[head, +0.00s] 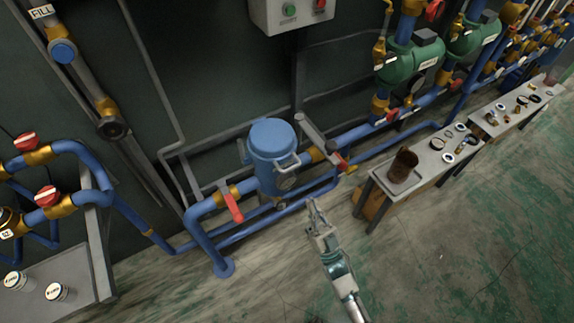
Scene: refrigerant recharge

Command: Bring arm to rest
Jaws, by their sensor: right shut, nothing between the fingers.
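My right gripper (317,212) is in the lower middle of the head view, at the end of my arm, which comes in from the bottom. It is shut and empty, with its fingers pointing up and away toward the blue pipes. It appears over the floor, in front of a blue canister (272,158) with a lid and a silver handle, and apart from the bench on the right. My left gripper is not in view.
A bench (391,188) on the right carries a brown cup-like object (403,165) and several small rings. Blue pipes with red-handled valves (233,207) run along the dark wall. Green pumps (412,62) stand at upper right. A shelf (80,272) at lower left holds two white jars. The floor (440,260) at lower right is clear.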

